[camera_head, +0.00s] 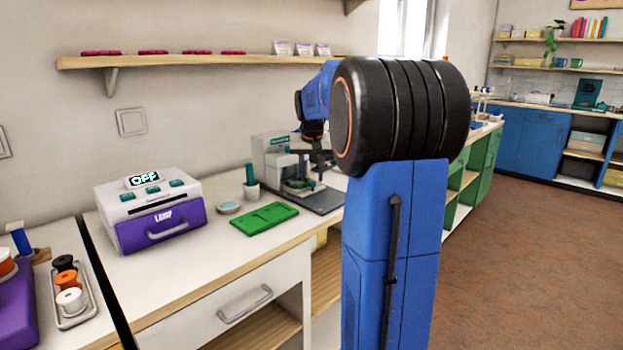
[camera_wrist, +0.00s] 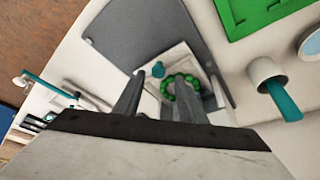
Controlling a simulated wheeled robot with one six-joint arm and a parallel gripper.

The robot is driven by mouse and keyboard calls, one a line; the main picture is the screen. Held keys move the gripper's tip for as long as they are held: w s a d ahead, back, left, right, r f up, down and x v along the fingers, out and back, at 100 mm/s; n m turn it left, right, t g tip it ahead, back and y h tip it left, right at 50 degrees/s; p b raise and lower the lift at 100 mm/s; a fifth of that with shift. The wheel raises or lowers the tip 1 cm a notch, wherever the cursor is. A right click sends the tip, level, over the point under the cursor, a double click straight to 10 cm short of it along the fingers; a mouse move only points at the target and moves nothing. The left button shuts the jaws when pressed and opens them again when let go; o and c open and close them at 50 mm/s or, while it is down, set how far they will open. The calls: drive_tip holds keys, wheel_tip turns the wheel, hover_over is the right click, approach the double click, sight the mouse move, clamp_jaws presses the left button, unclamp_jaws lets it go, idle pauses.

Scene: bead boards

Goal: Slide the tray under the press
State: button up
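The white tray (camera_wrist: 148,84) shows in the wrist view with a teal knob (camera_wrist: 158,70) on it and a ring of green beads (camera_wrist: 180,90). In the head view the tray (camera_head: 303,190) is small and partly hidden, at the foot of the grey-and-teal press (camera_head: 271,160). My gripper (camera_wrist: 159,74) has its two fingers apart, with the knob showing in the gap between the tips. I cannot tell whether the fingers touch it. In the head view my gripper (camera_head: 318,158) is above the tray and its fingers are hard to make out.
A dark grey base plate (camera_head: 326,203) lies under the tray. A green board (camera_head: 264,217), a small dish (camera_head: 228,207) and a cup with a teal tool (camera_head: 251,190) stand to the left. A purple-and-white machine reading OFF (camera_head: 155,210) is further left.

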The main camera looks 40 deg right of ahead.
drive_tip(key=v, duration=1.5)
drive_tip(key=shift+r, duration=0.15)
drive_tip(key=s+a+f+n+y, duration=0.1)
drive_tip(key=s+a+f, duration=0.3)
drive_tip(key=a, duration=0.3)
drive_tip(key=s+a+f+n+t, duration=0.1)
drive_tip(key=s+a+f+n, duration=0.2)
drive_tip(key=a, duration=0.4)
drive_tip(key=s+a+f+y, duration=0.1)
drive_tip(key=s+a+f, duration=0.3)
drive_tip(key=s+a, duration=0.15)
drive_tip(key=s+a+f+n, duration=0.2)
drive_tip(key=s+a+f, duration=0.3)
drive_tip(key=s+f, duration=0.2)
drive_tip(key=s+a+f+n+y, duration=0.1)
drive_tip(key=s+a+f+n, duration=0.1)
drive_tip(key=s+a+f, duration=0.4)
wheel_tip(320, 180, down, 3)
drive_tip(key=shift+s+f, duration=0.1)
drive_tip(key=shift+s, duration=1.1)
